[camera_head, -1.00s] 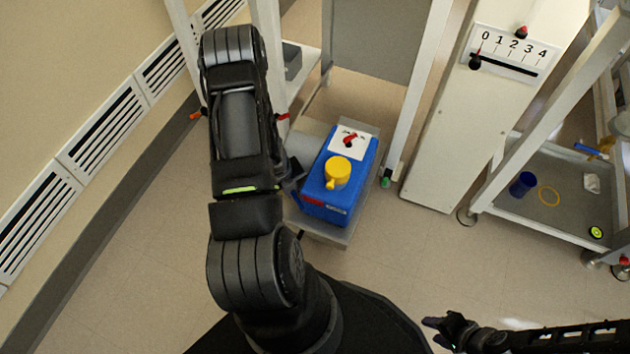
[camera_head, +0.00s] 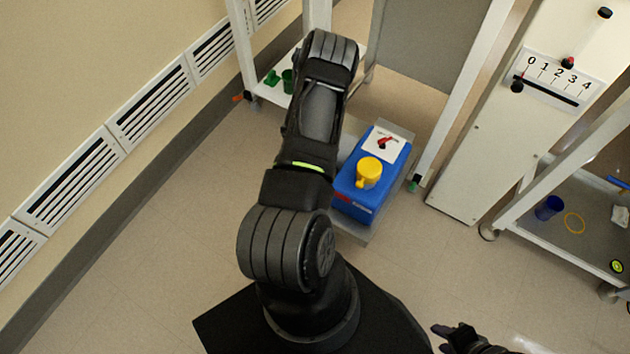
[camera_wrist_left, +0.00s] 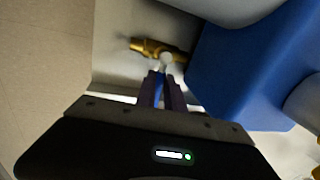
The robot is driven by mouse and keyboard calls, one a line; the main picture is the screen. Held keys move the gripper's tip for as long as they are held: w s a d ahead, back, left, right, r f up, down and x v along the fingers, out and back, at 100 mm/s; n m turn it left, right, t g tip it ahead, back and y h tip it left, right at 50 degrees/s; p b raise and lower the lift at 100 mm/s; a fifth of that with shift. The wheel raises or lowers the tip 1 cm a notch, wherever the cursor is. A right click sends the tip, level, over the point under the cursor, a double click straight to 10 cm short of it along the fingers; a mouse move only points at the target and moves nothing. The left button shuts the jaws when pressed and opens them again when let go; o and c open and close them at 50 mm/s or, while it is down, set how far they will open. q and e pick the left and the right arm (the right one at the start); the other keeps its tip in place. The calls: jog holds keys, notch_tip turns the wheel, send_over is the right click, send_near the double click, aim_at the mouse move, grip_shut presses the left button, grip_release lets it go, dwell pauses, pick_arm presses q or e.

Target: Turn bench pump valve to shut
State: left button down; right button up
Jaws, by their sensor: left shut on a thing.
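The bench pump is a blue box (camera_head: 352,199) with a yellow cap (camera_head: 369,172) and a red pointer on a white plate (camera_head: 384,145) on top. It stands on a grey base at the centre of the head view, and its blue side (camera_wrist_left: 235,75) shows in the left wrist view. A brass valve fitting (camera_wrist_left: 148,46) sits beside it. My left gripper (camera_wrist_left: 161,78) is shut on the valve's handle, a slim blue piece between its fingers below a pale round hub. My left arm hides this grip in the head view. My right gripper (camera_head: 438,338) looks open and empty, low in the head view.
A cream panel with a 0 to 4 scale (camera_head: 556,80) stands at the right. Vented wall panels (camera_head: 150,102) run along the left. The floor between is clear.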

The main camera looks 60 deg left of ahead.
pick_arm(q)
jog(key=shift+a+m, duration=0.15)
jog(key=shift+m, duration=0.25)
jog(key=c, duration=1.4)
grip_release()
jog(key=shift+c, duration=0.2)
notch_tip(320, 180, up, 8)
jog(key=a+p, duration=0.1)
jog(key=p, duration=0.1)
jog(key=shift+s+a+f, duration=0.2)
jog(key=shift+s, duration=0.1)
